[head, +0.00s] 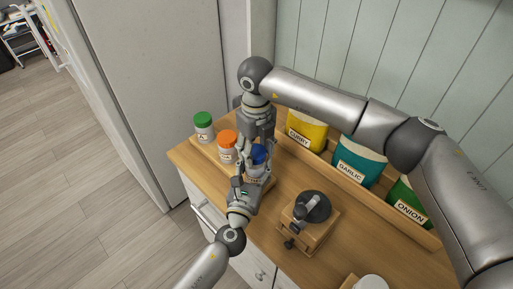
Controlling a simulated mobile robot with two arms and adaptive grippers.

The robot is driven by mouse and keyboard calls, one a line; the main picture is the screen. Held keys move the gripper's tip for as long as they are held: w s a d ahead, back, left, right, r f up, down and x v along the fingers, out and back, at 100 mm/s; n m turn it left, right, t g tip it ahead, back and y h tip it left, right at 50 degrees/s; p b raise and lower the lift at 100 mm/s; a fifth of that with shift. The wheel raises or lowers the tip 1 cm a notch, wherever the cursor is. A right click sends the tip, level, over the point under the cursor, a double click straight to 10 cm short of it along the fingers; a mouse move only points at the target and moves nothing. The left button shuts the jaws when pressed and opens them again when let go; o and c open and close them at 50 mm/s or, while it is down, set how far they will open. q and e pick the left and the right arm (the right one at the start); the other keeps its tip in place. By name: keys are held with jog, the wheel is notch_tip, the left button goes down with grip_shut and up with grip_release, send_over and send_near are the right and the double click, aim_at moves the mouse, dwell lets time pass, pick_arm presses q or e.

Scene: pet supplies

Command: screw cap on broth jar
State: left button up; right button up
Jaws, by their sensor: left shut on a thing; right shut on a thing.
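A small jar (254,174) with a blue cap (258,155) stands at the right end of a row of jars and is mostly hidden by my grippers; its label cannot be read. My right gripper (263,148) comes down from above and is shut at the blue cap. My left gripper (250,178) reaches in from the front and is shut around the jar body below. The cap is at the top of the jar; whether it is seated on the rim cannot be told.
A green-capped jar (203,127) and an orange-capped jar (227,147) stand close on the left. Curry (306,131), garlic (358,163) and onion (408,204) bags line the back. A wooden grinder (311,215) stands to the right. A white round item (370,283) is at the bottom edge.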

jog(key=shift+f, duration=0.85)
jog(key=shift+f, duration=0.15)
jog(key=shift+f, duration=0.2)
pick_arm(q)
jog(key=shift+s+d, duration=0.15)
jog(key=shift+d, duration=0.05)
pick_arm(e)
jog(key=shift+s+d+f, duration=0.1)
jog(key=shift+d+f, duration=0.1)
jog(key=shift+f, duration=0.3)
jog(key=shift+c, duration=0.2)
pick_arm(q)
grip_shut()
pick_arm(e)
jog(key=o, duration=0.5)
pick_arm(q)
jog(key=shift+a, duration=0.1)
pick_arm(e)
jog(key=o, duration=0.4)
jog(key=shift+a+f, duration=0.1)
jog(key=shift+a, duration=0.05)
jog(key=shift+c, duration=0.2)
jog(key=shift+r, duration=0.2)
